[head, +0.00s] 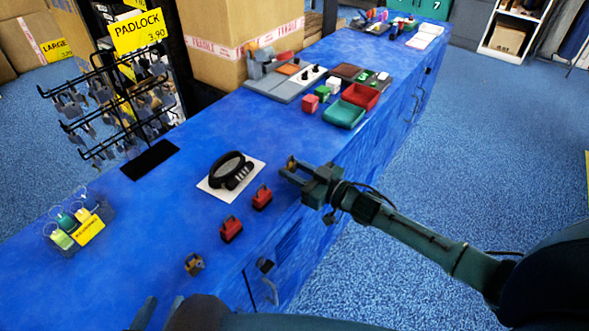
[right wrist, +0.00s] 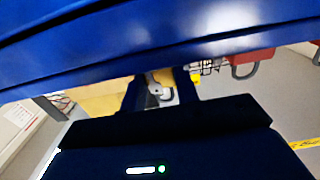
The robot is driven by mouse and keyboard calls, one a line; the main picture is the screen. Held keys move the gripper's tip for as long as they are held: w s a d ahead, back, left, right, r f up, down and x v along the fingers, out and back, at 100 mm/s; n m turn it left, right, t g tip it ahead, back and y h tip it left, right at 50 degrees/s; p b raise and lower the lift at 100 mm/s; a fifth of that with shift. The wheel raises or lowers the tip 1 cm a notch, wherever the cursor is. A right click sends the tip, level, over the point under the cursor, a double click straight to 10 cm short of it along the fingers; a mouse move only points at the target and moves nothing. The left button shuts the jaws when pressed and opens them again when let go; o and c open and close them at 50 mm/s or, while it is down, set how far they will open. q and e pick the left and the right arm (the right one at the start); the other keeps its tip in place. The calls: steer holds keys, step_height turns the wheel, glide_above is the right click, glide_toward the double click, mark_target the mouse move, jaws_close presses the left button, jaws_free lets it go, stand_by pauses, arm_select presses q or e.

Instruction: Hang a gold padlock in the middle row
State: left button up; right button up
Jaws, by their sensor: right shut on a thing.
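My right gripper (head: 296,168) is shut on a small gold padlock (head: 291,162) and holds it near the counter's right edge. In the right wrist view a shackle shows between the fingers (right wrist: 160,92); the body is dark and blurred there. Another gold padlock (head: 194,264) lies on the counter near its front edge. The black wire rack (head: 97,75) stands at the left with rows of hooks, several carrying grey padlocks (head: 70,103). Whether the middle row holds gold ones is too small to tell. My left gripper (head: 161,309) is at the bottom edge, fingers apart and empty.
Two red padlocks (head: 231,229) (head: 262,198) and a black coiled lock on a white card (head: 207,188) lie on the blue counter. A black mat (head: 150,160) lies before the rack. Tagged items (head: 62,238) stand at left. Trays (head: 343,114) are further back.

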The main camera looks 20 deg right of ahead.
arm_select(q)
steer(key=shift+r, duration=0.2)
arm_select(e)
steer(key=shift+s+d+r, duration=0.1)
